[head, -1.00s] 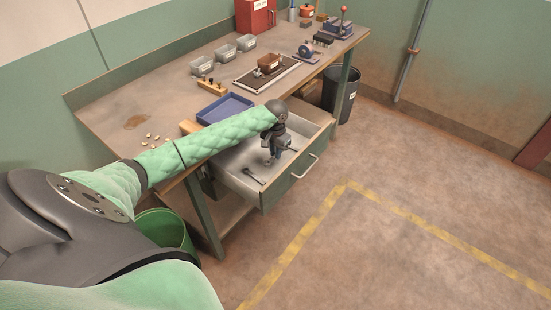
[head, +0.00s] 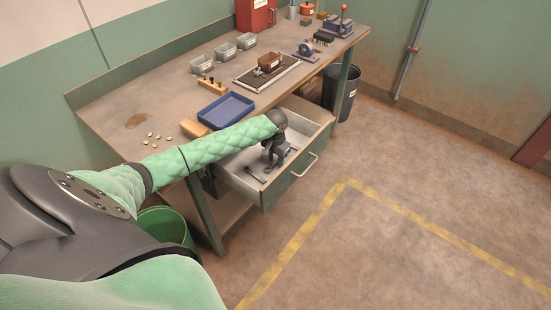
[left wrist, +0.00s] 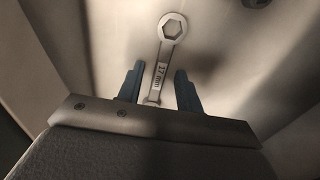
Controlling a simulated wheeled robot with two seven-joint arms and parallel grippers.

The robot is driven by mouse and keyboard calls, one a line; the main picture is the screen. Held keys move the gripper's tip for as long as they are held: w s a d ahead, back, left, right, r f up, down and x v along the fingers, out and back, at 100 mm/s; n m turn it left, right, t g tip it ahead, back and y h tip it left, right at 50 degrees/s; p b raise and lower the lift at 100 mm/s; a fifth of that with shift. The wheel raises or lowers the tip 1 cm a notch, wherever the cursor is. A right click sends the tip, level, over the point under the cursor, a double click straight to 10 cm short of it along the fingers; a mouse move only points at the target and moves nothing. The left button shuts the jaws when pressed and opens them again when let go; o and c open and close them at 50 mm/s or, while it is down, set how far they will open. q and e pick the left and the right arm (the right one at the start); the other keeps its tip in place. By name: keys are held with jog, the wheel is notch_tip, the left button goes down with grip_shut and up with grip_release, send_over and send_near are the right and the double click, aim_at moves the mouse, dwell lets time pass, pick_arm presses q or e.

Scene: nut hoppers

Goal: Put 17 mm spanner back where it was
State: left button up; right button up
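The 17 mm spanner (left wrist: 163,60) lies on the pale floor of the open drawer (head: 292,190), its label facing up and its ring end pointing away from my gripper. In the head view the spanner (head: 257,178) shows small, just left of my left gripper (head: 269,168). In the left wrist view my left gripper (left wrist: 159,92) is open, with one blue finger on each side of the spanner's shank and a gap on both sides. The spanner's near end is partly hidden by the gripper body. My right gripper is not in view.
The drawer's walls surround my left gripper closely. Another metal item (left wrist: 256,2) lies at the top edge of the left wrist view. On the workbench (head: 165,97) above are a blue tray (head: 226,111), several grey bins (head: 224,51) and loose nuts (head: 157,137).

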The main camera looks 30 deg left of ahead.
aim_at(276, 162)
pick_arm(q)
jog(key=shift+r, duration=0.1)
